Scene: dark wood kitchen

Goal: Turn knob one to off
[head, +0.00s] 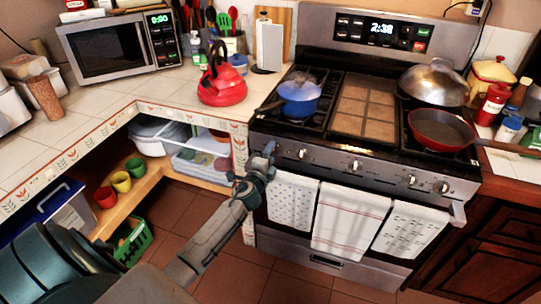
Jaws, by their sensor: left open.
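My left gripper (268,150) is open at the left end of that panel, close to where the leftmost knob is. The gripper mostly hides that knob, and I cannot tell whether the fingers touch it or are around it. A visible knob (302,154) sits just right of the gripper. Another knob (354,165) is mid-panel, and a further knob (410,180) is toward the right. No knob's setting is readable. My right gripper is not in view.
A blue pot (300,97) stands on the left burners, and a red pan (440,130) is at front right, its handle over the right counter. Towels (350,220) hang on the oven handle below the panel. A red kettle (222,88) is on the left counter.

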